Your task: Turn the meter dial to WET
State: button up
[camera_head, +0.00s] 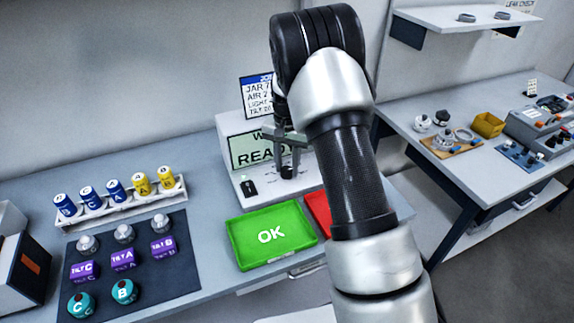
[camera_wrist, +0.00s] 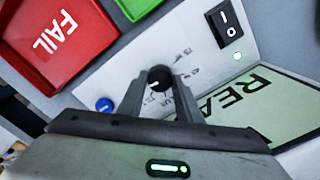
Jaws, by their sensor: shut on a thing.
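The white meter (camera_head: 243,128) stands at the back of the bench with a green screen (camera_head: 248,152) reading "READ" and a "W" above, the rest hidden by my arm. Its black dial (camera_wrist: 160,75) sits on the sloped front panel; it also shows in the head view (camera_head: 287,171). My gripper (camera_wrist: 159,88) is shut on the dial, one finger on each side. Small print surrounds the dial, partly covered by the fingers and too small to read. I cannot tell which mark the dial points to. A black switch (camera_wrist: 224,23) with a lit green lamp (camera_wrist: 238,56) is nearby.
A green OK tray (camera_head: 242,258) and a red FAIL tray (camera_wrist: 82,57) lie in front of the meter. A rack (camera_head: 70,216) of blue and yellow jars and a dark mat (camera_head: 100,248) with sensors are at left. A second bench (camera_head: 410,124) is at right.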

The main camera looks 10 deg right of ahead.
aim_at(287, 169)
jog(key=shift+w+r, duration=0.1)
jog(key=o, duration=1)
jog(key=shift+o, duration=0.2)
notch_tip(287, 169, up, 17)
jog(key=shift+r+p, duration=0.2)
jog(key=shift+p, duration=0.15)
